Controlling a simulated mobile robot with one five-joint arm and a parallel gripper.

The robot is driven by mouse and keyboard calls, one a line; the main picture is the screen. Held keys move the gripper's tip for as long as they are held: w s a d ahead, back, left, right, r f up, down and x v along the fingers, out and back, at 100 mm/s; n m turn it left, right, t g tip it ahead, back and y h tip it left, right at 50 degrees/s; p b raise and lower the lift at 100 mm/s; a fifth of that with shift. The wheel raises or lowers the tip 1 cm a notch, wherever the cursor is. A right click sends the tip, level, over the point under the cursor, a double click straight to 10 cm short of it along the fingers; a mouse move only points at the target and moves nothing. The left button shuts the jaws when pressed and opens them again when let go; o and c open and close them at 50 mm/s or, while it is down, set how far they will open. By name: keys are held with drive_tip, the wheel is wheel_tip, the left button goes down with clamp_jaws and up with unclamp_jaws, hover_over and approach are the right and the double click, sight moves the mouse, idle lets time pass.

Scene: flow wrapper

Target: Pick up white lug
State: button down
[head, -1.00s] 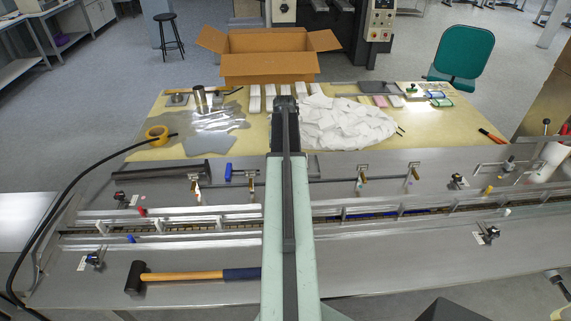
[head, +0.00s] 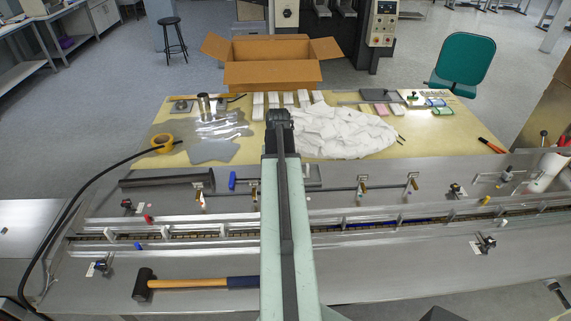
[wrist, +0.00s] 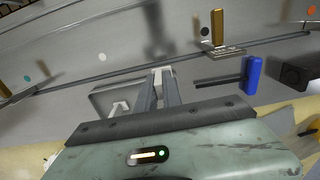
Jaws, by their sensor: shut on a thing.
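In the wrist view my gripper (wrist: 157,73) is shut on a small pale piece between its fingertips. The piece looks like the white lug (wrist: 157,78), though the fingers hide most of it. A grey plate (wrist: 105,98) lies behind the fingers, with a small white piece (wrist: 120,108) beside them on the left. In the head view my arm hides the gripper and whatever it holds.
The steel wrapper bed (head: 400,260) spans the front, with a hammer (head: 200,283) on it. Behind are a yellow table (head: 440,140) and an open cardboard box (head: 270,73).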

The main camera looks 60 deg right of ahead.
drive_tip(key=a, duration=0.2)
drive_tip(key=s+a, duration=0.1)
drive_tip(key=a, duration=0.5)
drive_tip(key=shift+s+r+p, duration=0.3)
drive_tip(key=shift+r, duration=0.1)
